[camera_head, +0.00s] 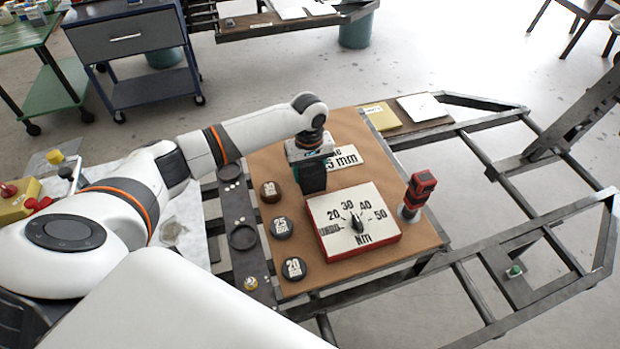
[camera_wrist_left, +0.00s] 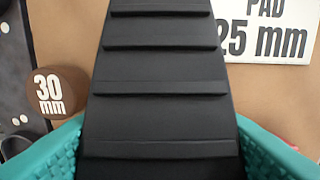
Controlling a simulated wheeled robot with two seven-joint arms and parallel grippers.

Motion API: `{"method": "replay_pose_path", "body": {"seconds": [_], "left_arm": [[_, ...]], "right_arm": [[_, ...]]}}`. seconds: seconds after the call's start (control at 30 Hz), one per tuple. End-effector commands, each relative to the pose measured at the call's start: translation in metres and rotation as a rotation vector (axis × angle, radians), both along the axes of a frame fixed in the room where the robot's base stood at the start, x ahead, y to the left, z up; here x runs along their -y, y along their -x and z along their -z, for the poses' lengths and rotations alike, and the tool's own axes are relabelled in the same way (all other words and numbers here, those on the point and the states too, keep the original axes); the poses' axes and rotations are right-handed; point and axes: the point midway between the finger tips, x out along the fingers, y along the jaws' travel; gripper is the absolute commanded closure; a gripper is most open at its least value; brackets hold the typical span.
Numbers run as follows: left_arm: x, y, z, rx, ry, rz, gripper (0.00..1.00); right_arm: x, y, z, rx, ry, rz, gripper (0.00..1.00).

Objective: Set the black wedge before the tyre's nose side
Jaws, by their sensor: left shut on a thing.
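The black wedge (camera_wrist_left: 160,75), a ridged black block, fills the middle of the left wrist view between two teal fingers. My left gripper (camera_wrist_left: 158,150) is shut on it. In the head view my left gripper (camera_head: 307,157) points down over the brown board, and the black wedge (camera_head: 313,181) shows below it as a dark block. I cannot tell whether the wedge touches the board. It is beside the white "25 mm" pad card (camera_head: 345,158). No tyre can be made out in either view. My right gripper is not in view.
The brown board (camera_head: 390,181) holds a red-edged torque dial (camera_head: 354,222), a red-and-black tool (camera_head: 417,194) and round pads marked 30 (camera_head: 270,191), 25 (camera_head: 281,227) and 20 (camera_head: 293,268). Dark metal frame bars (camera_head: 480,155) extend right. A blue-grey cart (camera_head: 130,45) stands back left.

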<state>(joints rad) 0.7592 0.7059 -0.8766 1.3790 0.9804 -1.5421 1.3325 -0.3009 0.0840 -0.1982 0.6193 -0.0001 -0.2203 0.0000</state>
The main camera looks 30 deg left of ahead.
Motion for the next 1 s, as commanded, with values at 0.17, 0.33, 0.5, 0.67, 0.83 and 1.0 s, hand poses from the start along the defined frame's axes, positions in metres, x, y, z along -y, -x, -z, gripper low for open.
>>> {"method": "replay_pose_path", "body": {"seconds": [0.17, 0.33, 0.5, 0.67, 0.83, 1.0], "left_arm": [[0.000, 0.001, 0.025, -0.002, -0.001, 0.000, 0.80], [0.000, 0.000, 0.033, 0.001, 0.000, 0.002, 0.80], [0.000, 0.000, 0.032, 0.001, 0.001, 0.002, 0.80], [0.000, 0.001, 0.036, -0.001, 0.001, 0.001, 0.36], [0.000, 0.001, 0.036, -0.001, -0.001, 0.001, 0.22], [0.000, 0.001, 0.036, -0.001, -0.001, 0.001, 0.22]], "right_arm": [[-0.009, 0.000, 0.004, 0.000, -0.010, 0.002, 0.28], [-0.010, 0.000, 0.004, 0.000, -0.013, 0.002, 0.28], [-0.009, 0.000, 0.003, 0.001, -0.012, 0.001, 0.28], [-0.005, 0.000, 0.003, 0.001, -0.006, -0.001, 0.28], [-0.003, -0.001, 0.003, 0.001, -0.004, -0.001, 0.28], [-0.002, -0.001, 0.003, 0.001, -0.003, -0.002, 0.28]]}}
